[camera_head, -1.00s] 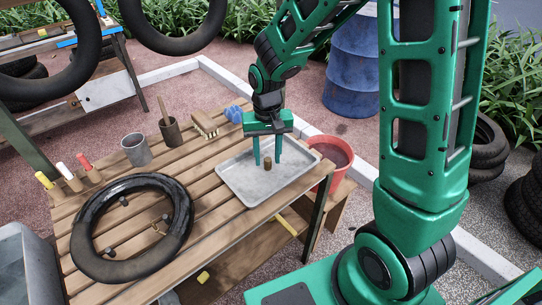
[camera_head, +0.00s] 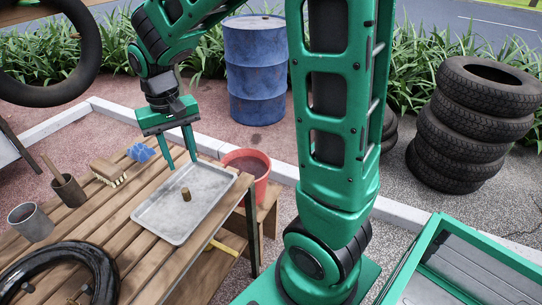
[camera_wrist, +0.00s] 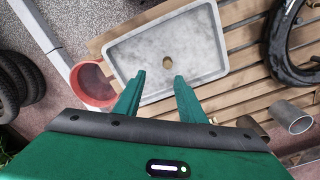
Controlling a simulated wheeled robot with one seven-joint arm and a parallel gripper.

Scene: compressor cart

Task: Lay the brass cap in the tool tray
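The brass cap (camera_head: 186,194) is a small brownish cylinder standing on the floor of the grey metal tool tray (camera_head: 172,234), near its middle. The wrist view also shows the cap (camera_wrist: 167,62) inside the tray (camera_wrist: 122,44), with bare tray floor around it. My gripper (camera_head: 183,163) is over the far side of the tray, behind and above the cap. Its two green fingers are spread apart with nothing between them. In the wrist view the fingertips (camera_wrist: 159,76) are clear of the cap.
The slatted wooden table (camera_head: 128,248) also bears a black tyre (camera_head: 98,262), a grey cup (camera_head: 31,222), a brown pot (camera_head: 69,191), a brush (camera_head: 107,172) and a blue item (camera_head: 141,153). A red bucket (camera_head: 249,165) stands beside the tray. A blue drum (camera_head: 256,75) is behind.

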